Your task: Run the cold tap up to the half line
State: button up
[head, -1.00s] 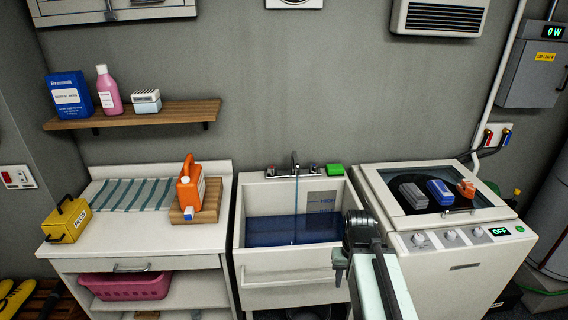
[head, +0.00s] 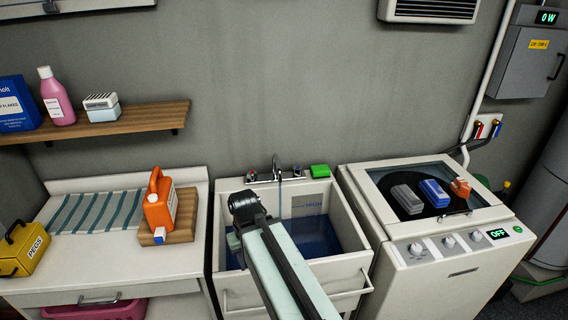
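The white sink (head: 335,272) stands in the middle, with dark blue water (head: 318,236) in its basin. The tap (head: 277,170) is on the back rim, and a thin blue stream (head: 280,194) falls from its spout. A lever with a red mark (head: 250,175) is left of the spout; another lever (head: 297,170) is right of it. A grey level panel (head: 310,203) on the back wall reads HIGH, above the water; lower markings are not readable. My gripper (head: 236,243) is over the sink's left side, apart from the tap. Its fingers are too unclear to judge, and my arm hides part of the basin.
A green block (head: 320,171) sits on the sink's back right corner. The washing machine (head: 450,270) stands at right. At left, the counter (head: 120,255) holds an orange jug (head: 159,207) and a yellow PEGS box (head: 22,248). A wooden shelf (head: 150,117) hangs above.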

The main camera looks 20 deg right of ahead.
aim_at(297, 170)
jog(key=z, duration=0.1)
jog(key=i, duration=0.85)
jog(key=z, duration=0.75)
